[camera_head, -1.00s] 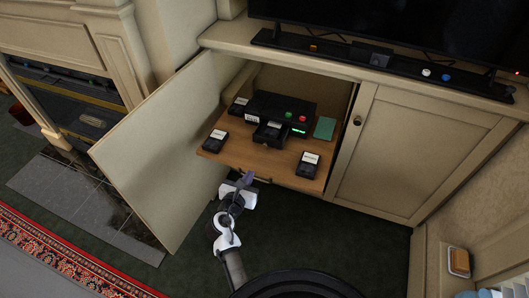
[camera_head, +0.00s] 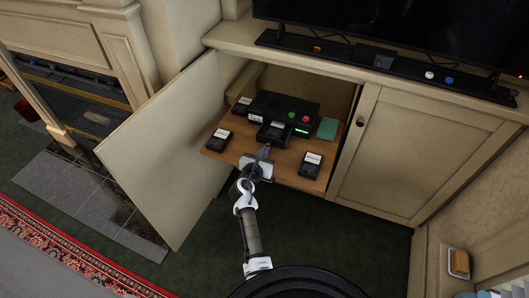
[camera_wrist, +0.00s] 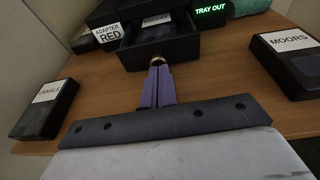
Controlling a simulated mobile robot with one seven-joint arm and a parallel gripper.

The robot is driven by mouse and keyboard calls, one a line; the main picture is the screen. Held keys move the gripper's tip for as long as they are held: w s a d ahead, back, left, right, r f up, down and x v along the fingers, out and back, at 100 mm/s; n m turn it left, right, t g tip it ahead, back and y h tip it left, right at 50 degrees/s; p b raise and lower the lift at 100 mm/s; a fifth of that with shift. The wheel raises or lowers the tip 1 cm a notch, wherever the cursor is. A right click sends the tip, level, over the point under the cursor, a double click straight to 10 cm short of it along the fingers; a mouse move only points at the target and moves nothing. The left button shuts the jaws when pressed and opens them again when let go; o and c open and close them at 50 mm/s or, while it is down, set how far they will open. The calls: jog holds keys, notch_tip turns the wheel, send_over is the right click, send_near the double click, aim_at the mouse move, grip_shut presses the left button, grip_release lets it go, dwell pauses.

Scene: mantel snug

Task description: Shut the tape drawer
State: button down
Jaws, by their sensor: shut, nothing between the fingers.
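The black tape deck (camera_head: 285,105) sits on a wooden shelf with its tape drawer (camera_head: 266,135) sticking out at the front. In the wrist view the drawer front (camera_wrist: 178,50) carries a round brass-coloured knob (camera_wrist: 157,61). A labelled tape lies inside the drawer. The deck's green display (camera_wrist: 210,8) reads "TRAY OUT". My gripper (camera_head: 265,151) is shut and empty, its purple fingers (camera_wrist: 157,80) pointing at the knob. The fingertips are right at the knob; whether they touch it I cannot tell.
Black cartridges lie at left (camera_head: 220,138), right (camera_head: 312,164) and beside the deck (camera_head: 242,104). The wooden shelf (camera_head: 286,175) sits between an open left cabinet door (camera_head: 165,150) and a closed right door (camera_head: 388,155).

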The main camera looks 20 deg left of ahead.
aim_at(271, 140)
jog(key=shift+w, duration=0.1)
jog(key=w, duration=0.8)
jog(key=shift+w+d+b, duration=0.15)
jog(key=shift+w+b, duration=0.2)
jog(key=shift+s, duration=0.1)
